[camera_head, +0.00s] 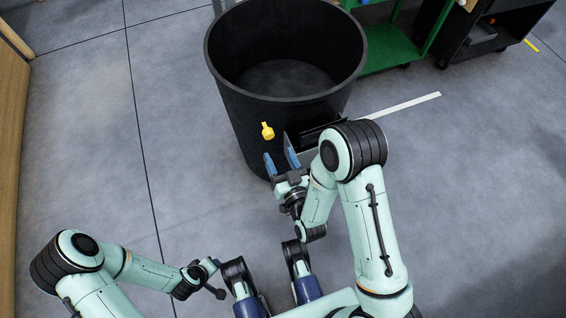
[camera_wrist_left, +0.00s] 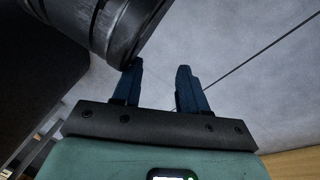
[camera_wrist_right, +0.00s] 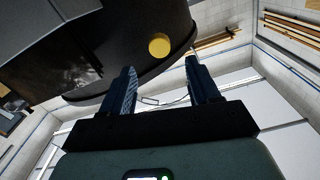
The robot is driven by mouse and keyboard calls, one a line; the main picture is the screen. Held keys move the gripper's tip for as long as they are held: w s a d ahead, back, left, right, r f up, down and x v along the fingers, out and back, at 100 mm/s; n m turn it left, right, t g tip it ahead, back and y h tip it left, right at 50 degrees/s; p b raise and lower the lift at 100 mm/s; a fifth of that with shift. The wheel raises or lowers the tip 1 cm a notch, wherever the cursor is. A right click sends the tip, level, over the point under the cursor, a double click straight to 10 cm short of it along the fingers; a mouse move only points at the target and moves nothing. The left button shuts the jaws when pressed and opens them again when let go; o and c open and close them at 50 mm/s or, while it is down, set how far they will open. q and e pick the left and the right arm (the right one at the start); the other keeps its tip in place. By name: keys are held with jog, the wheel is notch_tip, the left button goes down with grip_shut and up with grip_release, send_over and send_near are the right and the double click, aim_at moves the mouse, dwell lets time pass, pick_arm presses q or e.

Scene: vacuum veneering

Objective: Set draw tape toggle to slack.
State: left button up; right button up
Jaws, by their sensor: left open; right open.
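A yellow knob-like piece (camera_head: 267,131), which looks like the toggle, sits on the outer front wall of a large black round bin (camera_head: 240,110). In the right wrist view it is a round yellow face (camera_wrist_right: 159,46) on the dark curved wall. I cannot tell its setting. My right gripper (camera_head: 279,155) is open, with blue fingers just below the yellow piece and apart from it. In its wrist view the open fingers (camera_wrist_right: 160,68) hold nothing. My left gripper (camera_wrist_left: 160,68) is open and empty, low over the floor.
A dark box (camera_head: 307,142) is at the bin's lower right, partly behind my right arm. A long white strip (camera_head: 403,105) extends right from there. A green cart (camera_head: 390,48) and a black cart (camera_head: 470,35) stand behind. The floor left of the bin is clear.

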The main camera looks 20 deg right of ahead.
jog(key=shift+s, duration=1.1)
jog(key=shift+c, duration=0.2)
